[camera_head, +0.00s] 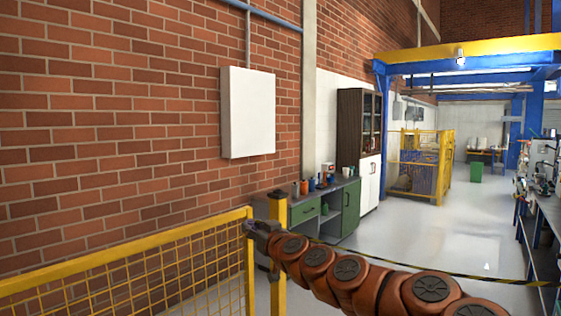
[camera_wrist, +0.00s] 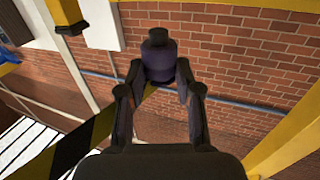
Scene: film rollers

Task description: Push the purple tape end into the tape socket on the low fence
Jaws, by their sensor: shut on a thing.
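My gripper (camera_head: 262,230) is at the end of my orange arm, near the top corner of the low fence (camera_head: 120,268). In the wrist view my gripper (camera_wrist: 159,82) is shut on the dark purple tape end (camera_wrist: 159,62), a stubby cylinder with a narrower tip pointing away from the palm. Yellow-and-black tape (camera_wrist: 82,142) runs from it to the lower left. In the head view the tape (camera_head: 430,272) stretches to the right behind my arm. I cannot make out the tape socket in either view. The tape end is apart from the fence bars visible in the wrist view.
A yellow post (camera_head: 277,260) with a dark cap stands just behind my gripper. A brick wall (camera_head: 120,120) with a white box (camera_head: 248,113) rises on the left. A green-fronted workbench (camera_head: 320,211) stands beyond. Open floor (camera_head: 420,240) lies to the right.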

